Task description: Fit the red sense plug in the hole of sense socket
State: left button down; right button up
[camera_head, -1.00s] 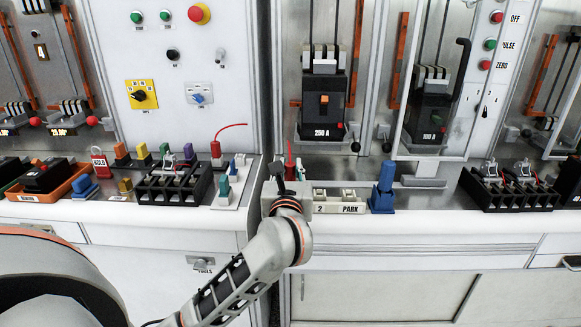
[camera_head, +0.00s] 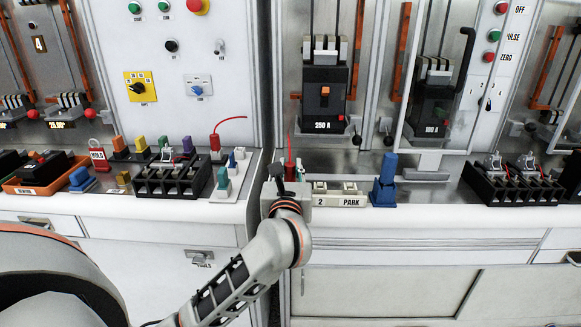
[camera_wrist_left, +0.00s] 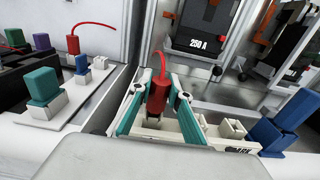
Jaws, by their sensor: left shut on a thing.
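My left gripper (camera_wrist_left: 157,98) has its two teal fingers shut on a red plug (camera_wrist_left: 157,90) with a thin red lead rising from its top. The plug is upright over the left part of the white strip marked PARK (camera_wrist_left: 193,135); a dark part shows under it, and I cannot tell whether it sits in a slot or just above. In the head view the left gripper (camera_head: 288,180) hides most of the plug, and the strip (camera_head: 339,200) extends to its right. A second red plug (camera_head: 215,142) with a red lead stands on the left counter. I cannot identify the sense socket. My right gripper is not in view.
A blue block (camera_head: 384,182) stands at the strip's right end. A white plate with teal and blue plugs (camera_head: 222,180) and a black terminal block (camera_head: 172,183) lie to the left. The 250 A breaker (camera_head: 325,90) is behind.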

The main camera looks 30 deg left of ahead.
pick_arm(q)
jog(key=shift+f, duration=0.25)
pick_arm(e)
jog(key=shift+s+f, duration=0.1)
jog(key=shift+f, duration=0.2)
pick_arm(q)
jog(key=shift+f, duration=0.2)
jog(key=c, duration=1.8)
grip_release()
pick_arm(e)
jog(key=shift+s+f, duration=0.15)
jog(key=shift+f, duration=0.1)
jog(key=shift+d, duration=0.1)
pick_arm(q)
jog(key=v, duration=1.2)
